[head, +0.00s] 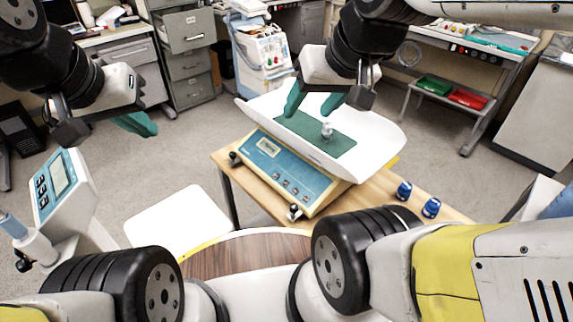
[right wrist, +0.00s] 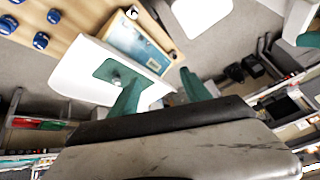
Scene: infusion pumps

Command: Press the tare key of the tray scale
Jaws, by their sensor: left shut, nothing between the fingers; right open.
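The tray scale stands on a wooden table, with a white curved pan (head: 375,130) on top and a blue front panel (head: 262,162). The panel has a small display (head: 268,147) and several small keys (head: 287,186); their labels are too small to read. A small metal object (head: 326,131) stands on the pan's green mat (head: 335,147). My right gripper (head: 312,100) is open over the pan's far side, its green fingers apart. The right wrist view shows the pan (right wrist: 78,75) and blue panel (right wrist: 137,47) beyond the fingers. My left gripper (head: 140,124) is shut and empty, left of the scale.
Blue weights (head: 403,191) stand on the table (head: 385,200) right of the scale; several show in the right wrist view (right wrist: 40,40). A device with a screen (head: 62,178) stands at left, beside a white seat-like surface (head: 178,215). Drawers and a cart stand behind.

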